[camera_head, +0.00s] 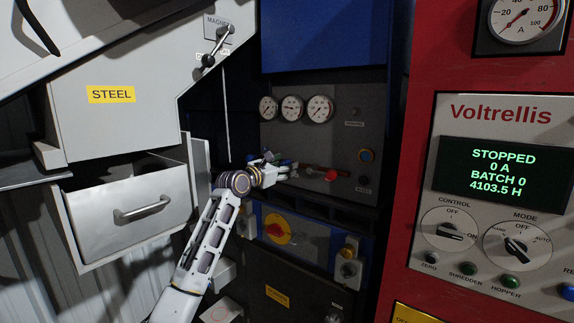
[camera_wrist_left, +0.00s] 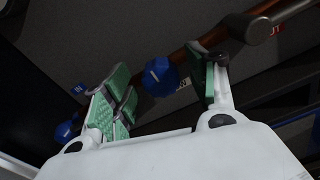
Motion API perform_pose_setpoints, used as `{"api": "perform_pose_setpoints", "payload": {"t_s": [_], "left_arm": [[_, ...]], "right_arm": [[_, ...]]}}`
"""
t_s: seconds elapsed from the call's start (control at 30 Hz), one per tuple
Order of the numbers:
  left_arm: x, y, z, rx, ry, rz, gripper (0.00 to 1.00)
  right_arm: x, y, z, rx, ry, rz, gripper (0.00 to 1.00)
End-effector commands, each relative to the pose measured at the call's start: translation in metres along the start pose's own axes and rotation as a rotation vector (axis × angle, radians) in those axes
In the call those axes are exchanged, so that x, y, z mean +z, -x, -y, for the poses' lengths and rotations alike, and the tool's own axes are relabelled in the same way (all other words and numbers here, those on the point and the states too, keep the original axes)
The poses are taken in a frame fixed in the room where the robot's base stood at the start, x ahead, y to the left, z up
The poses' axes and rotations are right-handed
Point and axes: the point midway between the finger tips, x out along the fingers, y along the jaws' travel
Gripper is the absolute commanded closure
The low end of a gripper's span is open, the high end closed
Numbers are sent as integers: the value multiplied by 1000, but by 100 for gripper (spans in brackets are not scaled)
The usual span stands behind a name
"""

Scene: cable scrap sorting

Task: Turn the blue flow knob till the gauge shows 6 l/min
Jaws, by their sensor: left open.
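In the left wrist view, a blue knob (camera_wrist_left: 160,77) with a white mark sits on a reddish-brown pipe. My left gripper (camera_wrist_left: 163,90) is open, with its green-padded fingers on either side of the knob; I cannot tell whether either pad touches it. A second blue knob (camera_wrist_left: 66,131) lies left of the left finger. In the head view, my left gripper (camera_head: 281,167) is at the pipe and mostly hides the knobs. Three round gauges (camera_head: 293,108) sit above it. Their scales are too small to read. My right gripper is not in view.
Below is a yellow plate with a red rotary switch (camera_head: 276,230). An open steel drawer (camera_head: 130,212) stands left of my arm, and a red Voltrellis control cabinet (camera_head: 424,55) is at right.

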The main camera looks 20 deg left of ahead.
Motion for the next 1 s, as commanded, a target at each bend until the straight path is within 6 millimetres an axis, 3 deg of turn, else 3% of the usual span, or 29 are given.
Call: {"api": "perform_pose_setpoints", "payload": {"t_s": [0.3, 0.73, 1.0], "left_arm": [[0, -19, 0, 0, -1, -1, 42], [0, -23, 0, 0, -1, 0, 42], [0, -23, 0, 0, 0, 0, 76]], "right_arm": [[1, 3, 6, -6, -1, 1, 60], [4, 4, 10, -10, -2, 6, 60], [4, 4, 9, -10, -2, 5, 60]]}}
